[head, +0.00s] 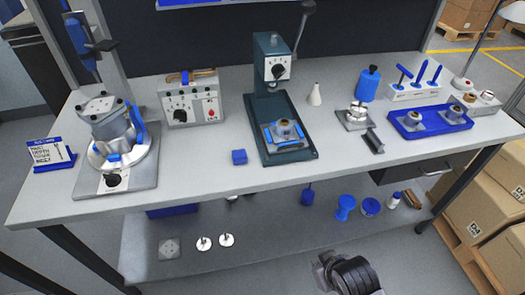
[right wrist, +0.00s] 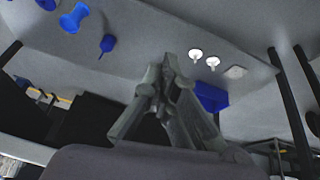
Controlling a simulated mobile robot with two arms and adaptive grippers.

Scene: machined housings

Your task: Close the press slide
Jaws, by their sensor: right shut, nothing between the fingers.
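The dark green press (head: 275,75) stands at the middle of the bench, with a grey head box, a black knob and a lever rising at its upper right. On its base (head: 296,154), a blue-edged slide plate (head: 270,136) carries a metal housing (head: 286,129). I cannot tell from this angle how far out the slide sits. My right gripper (head: 324,262) is low in front of the bench, well apart from the press. In the right wrist view its fingers (right wrist: 170,62) are together and empty. My left gripper is not in view.
A blue block (head: 239,157) lies left of the press base, and a white cone (head: 315,95) stands to its right. A blue tray (head: 400,130) with housings is further right. The lower shelf holds white discs (head: 226,240) and blue spools (head: 345,206). Boxes (head: 495,190) stand at right.

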